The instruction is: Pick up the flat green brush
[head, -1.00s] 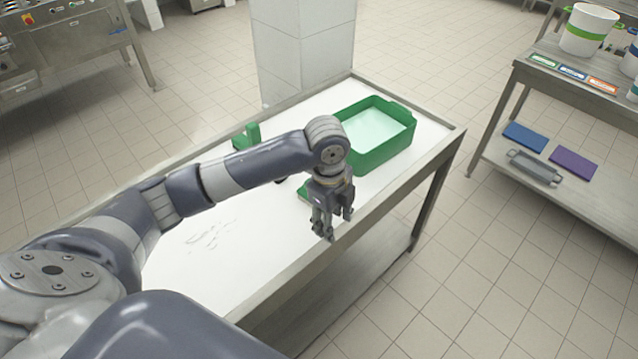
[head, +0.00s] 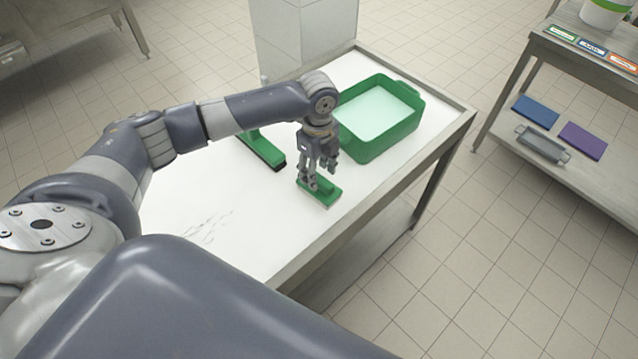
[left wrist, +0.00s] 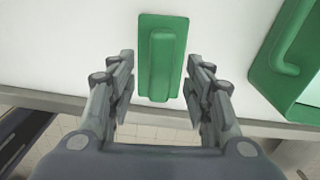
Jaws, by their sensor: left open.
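The flat green brush (head: 323,193) lies on the white table top near its front edge. In the left wrist view the brush (left wrist: 161,50) shows as a rectangular green plate with a raised grip along its middle. My left gripper (head: 314,188) is over the brush in the head view and partly hides it. In the left wrist view its open fingers (left wrist: 161,95) stand on either side of the brush's lower end, with gaps to both sides. Nothing is held between them. My right gripper is not in view.
A green tub (head: 390,145) with pale liquid stands just right of the gripper. The table has a raised metal rim (head: 400,165). A shelf unit (head: 590,65) stands at the right.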

